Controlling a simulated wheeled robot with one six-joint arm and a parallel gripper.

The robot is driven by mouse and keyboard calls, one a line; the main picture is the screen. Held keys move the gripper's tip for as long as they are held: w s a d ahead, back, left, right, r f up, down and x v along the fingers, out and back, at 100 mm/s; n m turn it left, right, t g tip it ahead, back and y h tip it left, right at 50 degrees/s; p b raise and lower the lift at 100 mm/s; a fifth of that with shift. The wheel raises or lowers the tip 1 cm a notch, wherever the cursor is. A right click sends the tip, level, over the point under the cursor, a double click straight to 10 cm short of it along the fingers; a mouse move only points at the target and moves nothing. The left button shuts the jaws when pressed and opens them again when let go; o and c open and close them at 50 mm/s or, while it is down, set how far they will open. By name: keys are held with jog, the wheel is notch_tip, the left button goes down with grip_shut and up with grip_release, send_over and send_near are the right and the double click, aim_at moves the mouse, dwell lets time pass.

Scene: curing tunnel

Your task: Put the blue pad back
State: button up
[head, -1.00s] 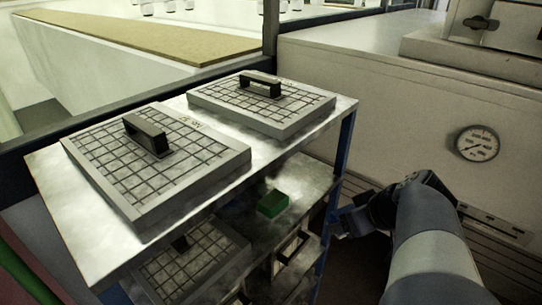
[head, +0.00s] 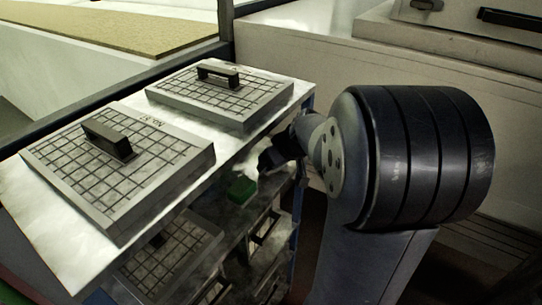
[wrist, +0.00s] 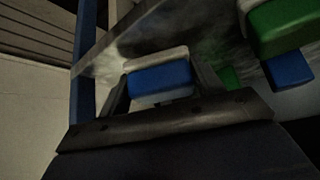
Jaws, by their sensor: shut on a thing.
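The blue pad (wrist: 160,79), with a pale layer along one side, sits between the fingers of my gripper (wrist: 163,92) in the wrist view. My gripper is shut on it. In the head view my gripper (head: 273,158) is at the right side of the metal rack, by the opening below its top. The blue pad cannot be made out there. A green pad (head: 241,190) lies on the shelf under the top. In the wrist view the green pad (wrist: 285,27) is at the upper right, with a second blue patch below it, perhaps a reflection.
Two gridded plates with dark handles, a near one (head: 115,185) and a far one (head: 218,98), lie on the rack top (head: 45,225). Another gridded plate (head: 165,262) lies lower. A blue post (wrist: 87,50) stands close to my gripper. A pale housing (head: 300,50) stands behind.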

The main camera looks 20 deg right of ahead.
jog(key=shift+w+a, duration=0.15)
jog(key=shift+w, duration=0.55)
jog(key=shift+f, duration=0.3)
jog(key=shift+f, duration=0.2)
jog(key=o, duration=1)
jog(key=shift+o, duration=0.2)
jog(key=shift+r, duration=0.15)
jog(key=shift+r+p, duration=0.25)
jog(key=shift+p, duration=0.15)
jog(key=shift+b+v, duration=0.4)
jog(key=shift+v, duration=3.25)
jog(key=shift+s+f, duration=0.1)
